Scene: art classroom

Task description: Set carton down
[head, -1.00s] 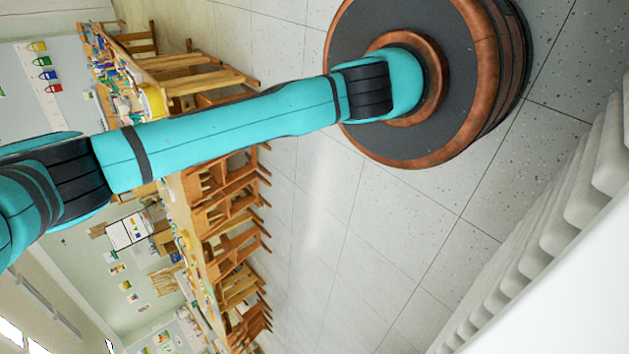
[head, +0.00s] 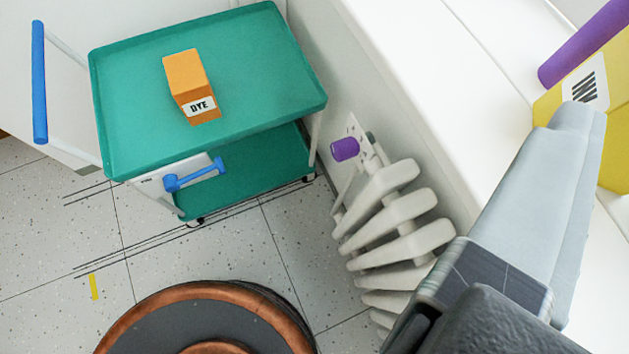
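An orange carton (head: 187,80) with a white label reading DYE rests on the teal top tray (head: 130,135) of a trolley, apart from my gripper. My gripper (head: 578,118) is at the right, seen as long grey finger surfaces over the white ledge.
A white radiator (head: 400,240) with a purple valve knob (head: 345,149) stands below the white ledge (head: 470,90). Speckled floor tiles (head: 60,230) at the left are clear.

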